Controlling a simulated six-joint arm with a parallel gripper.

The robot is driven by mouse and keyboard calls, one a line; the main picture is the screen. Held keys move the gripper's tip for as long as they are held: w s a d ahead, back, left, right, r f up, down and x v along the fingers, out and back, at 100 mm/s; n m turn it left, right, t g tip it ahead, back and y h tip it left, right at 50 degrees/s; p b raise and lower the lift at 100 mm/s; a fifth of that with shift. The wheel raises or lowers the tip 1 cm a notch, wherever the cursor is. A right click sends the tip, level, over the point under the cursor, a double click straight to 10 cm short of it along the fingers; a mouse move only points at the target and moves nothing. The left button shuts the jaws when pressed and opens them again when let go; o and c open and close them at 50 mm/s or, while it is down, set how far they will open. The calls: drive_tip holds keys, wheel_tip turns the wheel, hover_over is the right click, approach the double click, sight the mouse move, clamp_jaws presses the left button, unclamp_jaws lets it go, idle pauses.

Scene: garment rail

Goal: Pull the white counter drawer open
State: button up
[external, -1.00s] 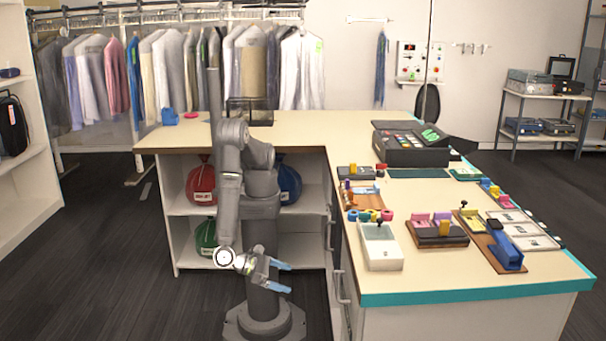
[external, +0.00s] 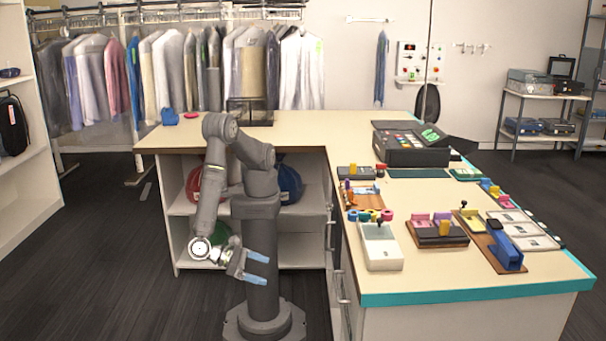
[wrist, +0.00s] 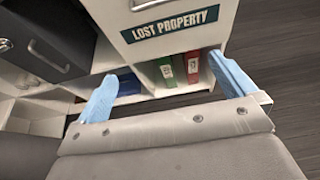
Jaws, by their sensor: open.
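The white drawer front (wrist: 190,43) with a "LOST PROPERTY" label is at the top of the wrist view, with part of its metal handle (wrist: 140,4) at the top edge. Whether it is fully shut is unclear. In the external view the counter's drawer side is seen edge-on, with a metal handle (external: 341,288) sticking out. My gripper (external: 268,269) is open and empty, low in front of the shelves and left of the drawer side. Its blue fingers, also in the wrist view (wrist: 162,72), are apart from the drawer handle.
A dark drawer (wrist: 48,50) with a handle is left of the white front. Green (wrist: 160,71) and red (wrist: 192,66) items stand below. The countertop (external: 290,140) holds a white tray (external: 381,247) and a register (external: 410,152). Floor (external: 110,260) left of my arm is clear.

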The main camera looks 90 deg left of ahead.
drive_tip(key=shift+v, duration=0.9)
